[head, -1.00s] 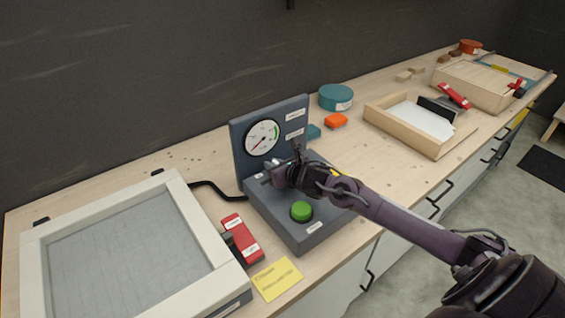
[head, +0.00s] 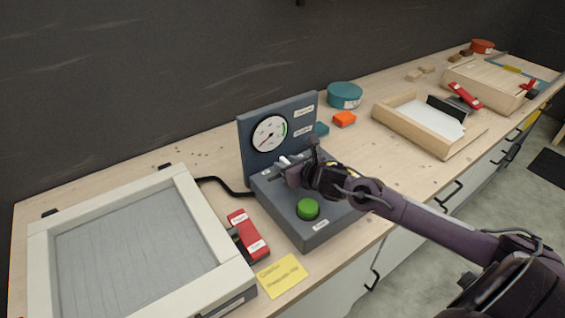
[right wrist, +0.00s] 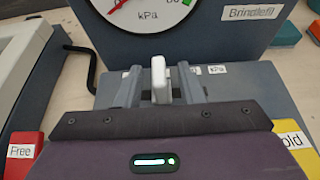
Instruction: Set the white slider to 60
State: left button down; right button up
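The white slider (right wrist: 158,78) stands upright on the grey console (head: 325,222); its white knob also shows in the head view (head: 284,160). My right gripper (right wrist: 160,88) is open, with one finger on each side of the knob and a narrow gap to each. In the head view the right gripper (head: 290,170) is low over the console's top and hides much of the slider's track. The slider's scale cannot be read. A round kPa gauge (head: 270,134) with a red needle is on the upright panel behind. My left gripper is not in view.
A green button (head: 308,209) is on the console in front of the gripper. A red labelled switch (head: 248,235), a yellow note (head: 281,276) and a large white frame (head: 205,215) are to the left. A wooden tray (head: 395,122) stands to the right.

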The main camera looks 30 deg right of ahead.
jog(key=shift+v, duration=2.25)
